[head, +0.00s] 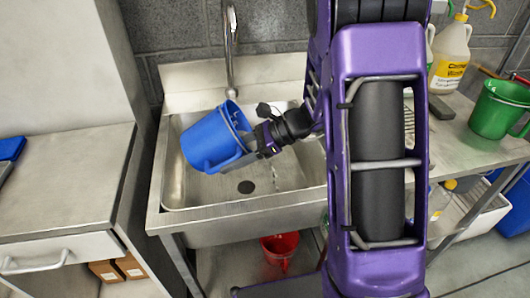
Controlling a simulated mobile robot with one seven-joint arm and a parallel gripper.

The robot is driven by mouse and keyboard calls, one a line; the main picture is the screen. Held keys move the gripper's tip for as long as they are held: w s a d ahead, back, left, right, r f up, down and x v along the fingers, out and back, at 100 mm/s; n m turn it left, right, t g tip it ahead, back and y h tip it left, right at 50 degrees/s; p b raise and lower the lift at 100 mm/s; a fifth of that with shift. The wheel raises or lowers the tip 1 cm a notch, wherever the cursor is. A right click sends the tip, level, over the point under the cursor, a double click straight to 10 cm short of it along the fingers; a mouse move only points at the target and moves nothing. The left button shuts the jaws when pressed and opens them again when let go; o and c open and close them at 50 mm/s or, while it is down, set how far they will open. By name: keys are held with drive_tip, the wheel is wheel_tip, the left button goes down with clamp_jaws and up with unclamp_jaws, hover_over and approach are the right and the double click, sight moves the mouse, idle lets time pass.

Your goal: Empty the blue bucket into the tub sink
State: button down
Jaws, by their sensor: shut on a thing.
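The blue bucket (207,143) hangs tilted over the tub sink (290,173), its mouth turned up and to the right. My gripper (258,143) is shut on the bucket's right side, near its handle; the exact contact is partly hidden. The sink is a stainless steel basin with a dark drain (246,187) below the bucket. A thin clear streak (274,178), which looks like water, shows in the basin right of the drain. The inside of the bucket is mostly hidden from this view.
A tall faucet (230,48) stands behind the bucket. A steel counter (65,180) is at the left. A green bucket (497,108) and a yellow-labelled jug (449,55) stand at the right. A red bucket (279,246) is under the sink. My purple arm blocks the right middle.

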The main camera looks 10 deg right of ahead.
sight(241, 149)
drive_tip(key=shift+d+r+y+b, duration=0.45)
drive_tip(key=shift+r+y+b, duration=0.2)
drive_tip(key=shift+y, duration=0.25)
idle(0.7)
drive_tip(key=shift+s+d+r+t+y, duration=0.1)
drive_tip(key=shift+d+r+t+y, duration=0.1)
drive_tip(key=shift+d+y, duration=0.3)
drive_tip(key=shift+d+r+t+y, duration=0.1)
drive_tip(key=shift+d+r+y, duration=0.1)
drive_tip(key=shift+d+y, duration=0.3)
idle(0.3)
drive_tip(key=shift+d+r+y, duration=0.25)
drive_tip(key=shift+d+y, duration=0.2)
drive_tip(key=shift+y, duration=0.05)
idle(0.5)
drive_tip(key=a+h, duration=0.2)
drive_tip(key=a+f+h+p, duration=0.1)
drive_tip(key=shift+a+f+h, duration=0.2)
drive_tip(key=shift+a+h, duration=0.15)
drive_tip(key=shift+h, duration=0.05)
drive_tip(key=shift+d+f, duration=0.1)
drive_tip(key=shift+f, duration=0.3)
drive_tip(key=a+f+g+h+p, duration=0.1)
drive_tip(key=a+f+h+p, duration=0.6)
drive_tip(key=h, duration=0.6)
drive_tip(key=shift+w+a+f+p, duration=0.35)
drive_tip(key=shift+a+f+p, duration=0.05)
drive_tip(key=shift+f+p, duration=0.9)
drive_tip(key=shift+r, duration=0.1)
